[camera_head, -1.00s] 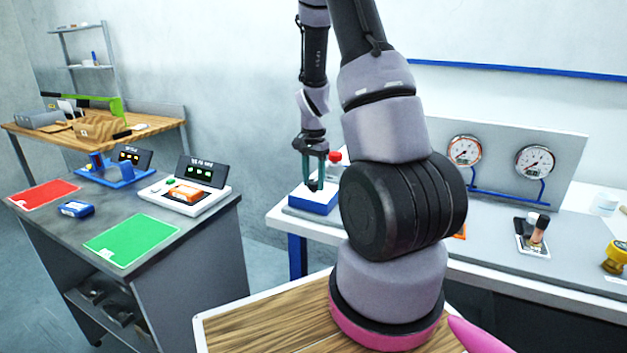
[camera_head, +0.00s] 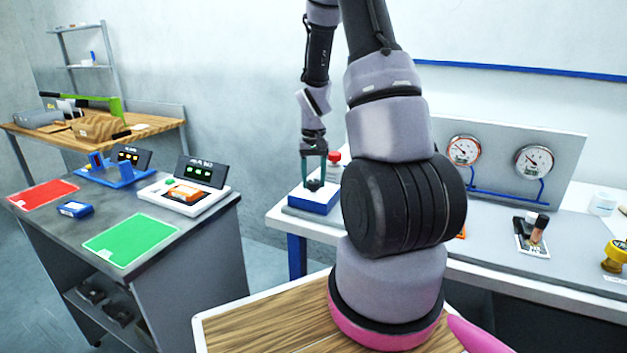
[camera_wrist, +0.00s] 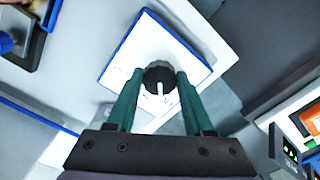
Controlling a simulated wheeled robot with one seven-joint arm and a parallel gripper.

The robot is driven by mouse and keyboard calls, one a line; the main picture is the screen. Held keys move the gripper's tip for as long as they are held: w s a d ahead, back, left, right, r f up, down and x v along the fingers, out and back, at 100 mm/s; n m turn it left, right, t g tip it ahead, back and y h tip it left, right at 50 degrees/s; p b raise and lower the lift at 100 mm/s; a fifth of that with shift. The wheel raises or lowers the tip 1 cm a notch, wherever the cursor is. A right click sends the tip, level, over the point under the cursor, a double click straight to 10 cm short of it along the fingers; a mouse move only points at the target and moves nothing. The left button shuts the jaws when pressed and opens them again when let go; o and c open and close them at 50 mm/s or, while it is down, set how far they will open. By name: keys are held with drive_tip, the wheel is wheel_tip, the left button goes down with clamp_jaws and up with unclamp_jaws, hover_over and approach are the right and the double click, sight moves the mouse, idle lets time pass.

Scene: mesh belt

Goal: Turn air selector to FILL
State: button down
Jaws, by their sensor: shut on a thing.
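The air selector is a dark round knob (camera_wrist: 158,78) with a white pointer line, on a white plate with a blue edge (camera_wrist: 140,48). In the head view its blue and white box (camera_head: 322,200) stands at the left end of the gauge bench. My gripper (camera_wrist: 160,88) has its two green fingers on either side of the knob and is shut on it. In the head view my gripper (camera_head: 313,182) points down onto the box top. The plate's lettering is partly hidden by the fingers and too small to read.
A red button (camera_head: 334,157) stands just behind the box. Two round gauges (camera_head: 464,151) sit on the upright panel to the right. My own arm hides the bench's middle. A grey cart (camera_head: 165,250) with red and green mats stands to the left.

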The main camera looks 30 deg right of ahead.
sight(314, 182)
drive_tip(key=shift+n, duration=0.3)
drive_tip(key=shift+c, duration=1.4)
unclamp_jaws()
drive_tip(key=shift+r, duration=0.15)
wheel_tip(314, 182, up, 11)
drive_tip(key=shift+f, duration=0.2)
